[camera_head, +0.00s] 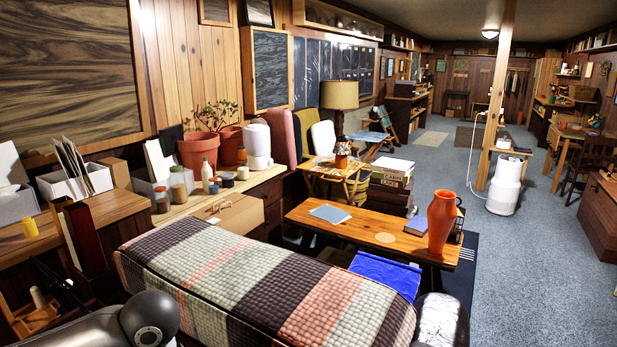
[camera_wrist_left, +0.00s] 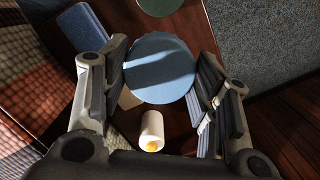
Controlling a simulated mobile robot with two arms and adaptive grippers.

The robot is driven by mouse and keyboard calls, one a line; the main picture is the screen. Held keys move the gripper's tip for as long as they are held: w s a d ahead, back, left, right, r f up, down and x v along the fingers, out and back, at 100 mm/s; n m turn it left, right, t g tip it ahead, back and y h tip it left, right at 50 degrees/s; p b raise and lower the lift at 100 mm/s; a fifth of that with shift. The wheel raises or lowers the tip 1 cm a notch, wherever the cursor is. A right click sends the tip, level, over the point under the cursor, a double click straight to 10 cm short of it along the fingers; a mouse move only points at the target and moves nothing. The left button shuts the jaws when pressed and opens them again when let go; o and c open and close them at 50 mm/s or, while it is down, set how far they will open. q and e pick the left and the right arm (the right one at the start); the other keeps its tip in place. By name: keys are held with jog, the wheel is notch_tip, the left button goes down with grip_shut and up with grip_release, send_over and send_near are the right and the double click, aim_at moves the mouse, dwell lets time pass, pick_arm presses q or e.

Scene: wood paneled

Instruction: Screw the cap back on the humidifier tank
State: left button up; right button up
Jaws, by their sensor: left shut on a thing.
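In the left wrist view my left gripper (camera_wrist_left: 160,84) is shut on a flat, round blue disc (camera_wrist_left: 160,66), with its pads at the disc's left and right edges. I cannot tell for sure whether this disc is the tank's cap. A small white cylinder with an orange end (camera_wrist_left: 151,131) shows below the disc in that view. In the head view a white rounded container (camera_head: 257,146) stands on the left counter, and a tall white cylindrical appliance (camera_head: 504,187) stands on the carpet. I cannot tell which is the humidifier or its tank. My right gripper is not seen.
A wooden table (camera_head: 345,229) holds an orange vase (camera_head: 441,221) and a flat blue-grey item (camera_head: 330,213). A plaid-covered seat (camera_head: 250,285) fills the foreground. Several jars and terracotta pots (camera_head: 198,150) crowd the left counter. Open carpet (camera_head: 540,270) lies at the right.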

pick_arm(q)
jog(key=m, duration=0.2)
jog(key=s+r+m, duration=0.1)
jog(key=m, duration=0.1)
jog(key=shift+s+y, duration=0.15)
jog(key=shift+y, duration=0.15)
